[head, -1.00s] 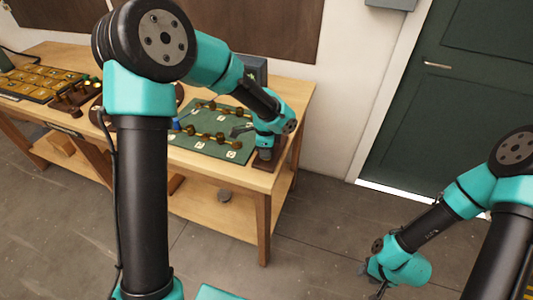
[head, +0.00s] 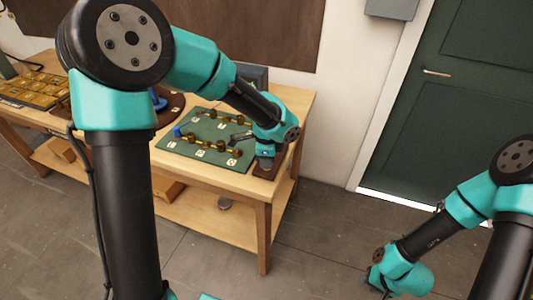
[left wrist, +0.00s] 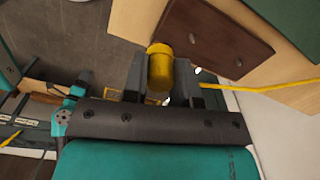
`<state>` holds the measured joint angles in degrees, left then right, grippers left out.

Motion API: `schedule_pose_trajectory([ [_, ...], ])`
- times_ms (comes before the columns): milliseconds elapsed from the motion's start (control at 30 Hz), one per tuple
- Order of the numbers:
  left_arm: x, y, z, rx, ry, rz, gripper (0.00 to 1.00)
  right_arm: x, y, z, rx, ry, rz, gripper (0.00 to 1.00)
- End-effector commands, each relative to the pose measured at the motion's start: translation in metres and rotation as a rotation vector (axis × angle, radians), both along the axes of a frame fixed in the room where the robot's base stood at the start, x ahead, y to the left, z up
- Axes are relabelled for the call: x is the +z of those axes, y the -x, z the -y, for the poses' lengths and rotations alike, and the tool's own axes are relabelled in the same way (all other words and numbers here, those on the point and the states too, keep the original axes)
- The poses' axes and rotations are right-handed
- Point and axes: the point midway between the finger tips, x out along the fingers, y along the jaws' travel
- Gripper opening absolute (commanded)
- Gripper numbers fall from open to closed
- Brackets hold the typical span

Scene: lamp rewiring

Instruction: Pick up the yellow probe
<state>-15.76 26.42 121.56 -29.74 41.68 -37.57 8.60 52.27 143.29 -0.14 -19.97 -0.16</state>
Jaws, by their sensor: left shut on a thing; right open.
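The yellow probe (left wrist: 160,68) is between the two dark fingers of my left gripper (left wrist: 160,80) in the left wrist view. The gripper is shut on it. A yellow lead (left wrist: 270,86) runs off to the right from beside the gripper. In the head view my left gripper (head: 240,138) is over the right end of the green mat (head: 185,152); the probe cannot be made out there. My right gripper (head: 372,279) is low at the lower right, away from the table, open and small in view.
A brown block with holes (left wrist: 215,38) lies beside the probe; it also shows at the table's right edge (head: 266,168). Brass-coloured parts (head: 195,140) are on the mat. A gold-topped tray (head: 35,90) is at the far left. The floor right of the table is clear.

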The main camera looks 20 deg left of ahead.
Motion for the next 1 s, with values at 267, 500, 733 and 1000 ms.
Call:
schedule_pose_trajectory([
  [267,0.007,0.066,0.022,-0.006,-0.001,0.000,0.03,0.000,0.000,0.000,0.000,0.000,0.000,0.43],
  [500,0.010,0.102,0.035,-0.002,0.000,0.001,0.03,0.000,0.000,0.000,0.000,0.000,0.000,0.43],
  [733,0.011,0.112,0.038,0.000,0.000,0.000,0.03,0.000,0.000,0.000,0.000,0.000,0.000,0.43],
  [1000,0.011,0.112,0.038,0.000,0.000,0.000,0.03,0.000,0.000,0.000,0.000,0.000,0.000,0.43],
])
